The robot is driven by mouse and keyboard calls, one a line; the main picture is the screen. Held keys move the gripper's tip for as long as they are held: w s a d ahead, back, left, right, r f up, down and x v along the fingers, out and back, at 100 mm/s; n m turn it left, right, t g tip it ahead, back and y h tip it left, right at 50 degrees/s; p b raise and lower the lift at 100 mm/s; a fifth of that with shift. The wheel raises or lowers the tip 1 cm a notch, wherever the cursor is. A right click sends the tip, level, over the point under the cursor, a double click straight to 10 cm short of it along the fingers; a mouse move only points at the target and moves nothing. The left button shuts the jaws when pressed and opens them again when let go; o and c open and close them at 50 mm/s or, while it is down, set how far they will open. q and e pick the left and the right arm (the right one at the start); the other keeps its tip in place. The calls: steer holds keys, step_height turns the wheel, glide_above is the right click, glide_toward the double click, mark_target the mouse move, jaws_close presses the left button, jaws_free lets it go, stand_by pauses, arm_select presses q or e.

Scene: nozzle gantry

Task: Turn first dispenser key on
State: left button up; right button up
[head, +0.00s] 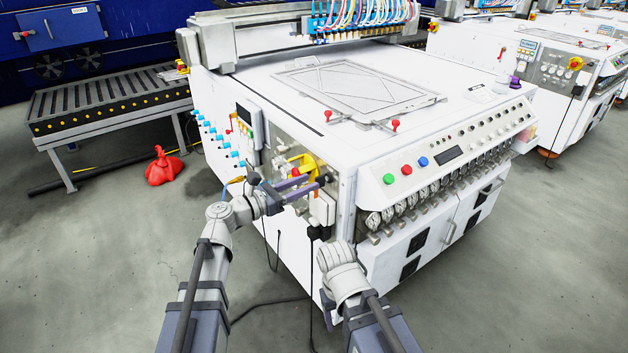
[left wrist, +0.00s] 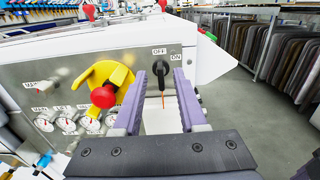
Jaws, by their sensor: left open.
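The dispenser key (left wrist: 168,64) is a black rotary handle on the machine's grey side panel, with OFF printed above it and ON to its right. Its handle points down in the left wrist view. My left gripper (head: 318,185) is open in front of this panel. In the left wrist view its two purple fingers (left wrist: 168,84) reach toward the key, one on each side of the handle. I cannot tell whether they touch it. In the head view the key is not clear behind the gripper. My right arm is low at the machine's front corner; its gripper does not show.
A yellow switch with a red knob (left wrist: 103,96) sits left of the key, above several round gauges (left wrist: 68,123). A white box (head: 323,207) hangs by the panel's right edge. The white machine top (head: 270,110) is above. Open floor (head: 110,240) lies left.

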mark_target(320, 182)
arm_select(q)
steer(key=x, duration=0.3)
steer(key=shift+d, duration=0.15)
jaws_close()
stand_by(0.3)
